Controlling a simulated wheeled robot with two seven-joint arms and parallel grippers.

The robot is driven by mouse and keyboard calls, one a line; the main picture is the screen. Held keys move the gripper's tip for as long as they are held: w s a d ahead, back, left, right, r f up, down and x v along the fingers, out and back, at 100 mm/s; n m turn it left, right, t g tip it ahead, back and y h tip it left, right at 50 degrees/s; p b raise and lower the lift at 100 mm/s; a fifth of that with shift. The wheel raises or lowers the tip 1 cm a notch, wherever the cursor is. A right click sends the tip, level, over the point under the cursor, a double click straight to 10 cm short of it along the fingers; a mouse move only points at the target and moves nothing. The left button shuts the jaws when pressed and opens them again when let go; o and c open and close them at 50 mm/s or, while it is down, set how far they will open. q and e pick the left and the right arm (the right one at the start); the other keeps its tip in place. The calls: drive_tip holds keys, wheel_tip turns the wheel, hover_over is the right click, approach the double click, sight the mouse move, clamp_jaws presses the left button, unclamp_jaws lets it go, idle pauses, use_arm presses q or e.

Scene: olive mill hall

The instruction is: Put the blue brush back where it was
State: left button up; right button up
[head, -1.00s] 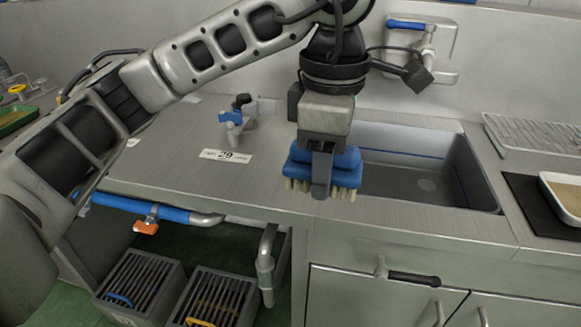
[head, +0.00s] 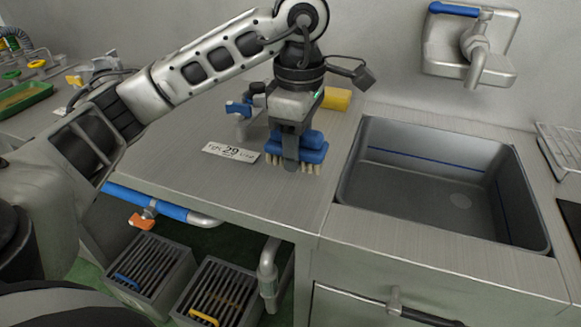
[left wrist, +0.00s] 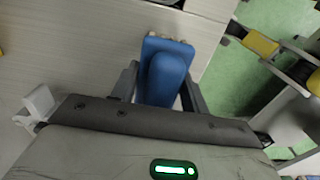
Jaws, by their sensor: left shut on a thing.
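The blue brush (head: 312,147) has a blue body and pale bristles pointing down. My left gripper (head: 290,160) is shut on it, with a dark finger in front of the brush in the head view. The brush is over the steel counter (head: 200,172), left of the sink; I cannot tell whether the bristles touch the counter. In the left wrist view the brush (left wrist: 165,72) sits between the two dark fingers. A white label (head: 230,152) with the number 29 lies on the counter just left of the brush. My right gripper is not in view.
A yellow block (head: 336,98) lies behind my gripper. A blue-handled fitting (head: 238,110) stands behind the label. Slatted crates (head: 150,272) are below the counter.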

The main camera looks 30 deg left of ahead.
sight(291, 179)
use_arm(q)
drive_tip(key=shift+w+a+f, duration=0.1)
drive_tip(key=shift+a+f, duration=0.3)
drive_tip(key=shift+f, duration=0.05)
drive_tip(key=shift+w+a+f, duration=0.1)
drive_tip(key=shift+a+f, duration=0.2)
drive_tip(key=shift+f, duration=0.05)
drive_tip(key=shift+w+a+f, duration=0.1)
drive_tip(key=shift+a+f, duration=0.05)
drive_tip(key=shift+f, duration=0.75)
drive_tip(key=shift+a+f, duration=0.1)
drive_tip(key=shift+f, duration=0.8)
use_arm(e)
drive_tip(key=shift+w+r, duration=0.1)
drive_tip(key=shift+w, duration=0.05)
use_arm(q)
drive_tip(key=shift+f+b, duration=0.1)
drive_tip(key=shift+b, duration=0.2)
drive_tip(key=o, duration=0.5)
drive_tip(key=shift+f, duration=0.1)
drive_tip(key=o, duration=0.5)
drive_tip(key=shift+c, duration=0.2)
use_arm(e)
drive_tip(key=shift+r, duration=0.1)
